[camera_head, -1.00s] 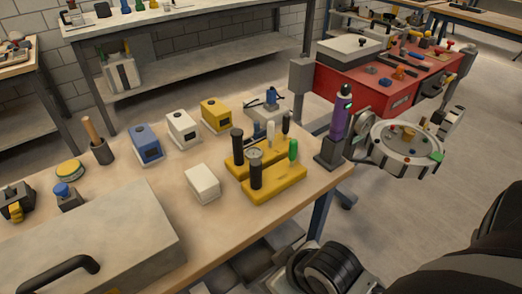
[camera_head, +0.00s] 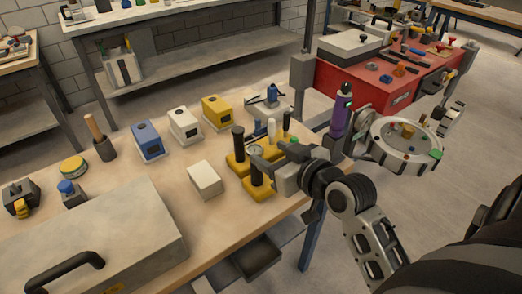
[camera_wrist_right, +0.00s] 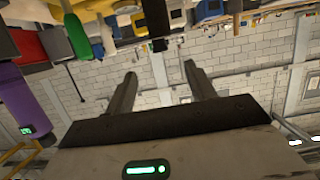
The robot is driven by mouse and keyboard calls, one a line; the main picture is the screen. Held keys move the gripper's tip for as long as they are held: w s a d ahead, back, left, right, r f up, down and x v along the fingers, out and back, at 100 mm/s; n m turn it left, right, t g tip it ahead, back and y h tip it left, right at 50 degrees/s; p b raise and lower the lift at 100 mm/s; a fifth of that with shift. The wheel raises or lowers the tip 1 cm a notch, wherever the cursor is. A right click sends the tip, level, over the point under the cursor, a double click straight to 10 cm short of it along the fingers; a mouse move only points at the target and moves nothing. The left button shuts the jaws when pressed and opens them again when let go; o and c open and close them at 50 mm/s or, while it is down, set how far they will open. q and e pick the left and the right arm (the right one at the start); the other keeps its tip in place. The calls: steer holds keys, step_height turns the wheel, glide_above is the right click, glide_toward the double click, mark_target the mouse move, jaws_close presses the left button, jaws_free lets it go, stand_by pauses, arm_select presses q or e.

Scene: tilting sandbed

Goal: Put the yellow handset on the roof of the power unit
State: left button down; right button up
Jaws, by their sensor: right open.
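I cannot tell for sure which thing is the yellow handset. A yellow stand (camera_head: 236,166) with upright black, white and green pieces and a gauge is on the bench. A yellow box (camera_head: 216,112) stands in a row with a white box (camera_head: 185,124) and a blue box (camera_head: 147,140); which one is the power unit is unclear. My right gripper (camera_head: 256,156) is over the stand, hiding part of it. The right wrist view shows its fingers (camera_wrist_right: 161,78) open and apart, with a dark upright piece (camera_wrist_right: 155,18) beyond the gap. My left gripper is out of view.
A low white block (camera_head: 205,180) stands left of the stand. A large grey case (camera_head: 110,225) fills the bench's near left. A purple cylinder (camera_head: 340,115) stands at the bench's right end. Bare bench top lies between the white block and grey case.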

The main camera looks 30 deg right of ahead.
glide_toward(242, 135)
steer(key=f+x, duration=0.1)
steer(key=x, duration=0.3)
steer(key=shift+r+p+x, duration=0.15)
steer(key=shift+p+x, duration=0.1)
steer(key=shift+x, duration=1.05)
steer(key=shift+r+p+x, duration=0.15)
steer(key=shift+p+x, duration=0.1)
steer(key=shift+x, duration=1.05)
steer(key=shift+w+r, duration=0.1)
jaws_close()
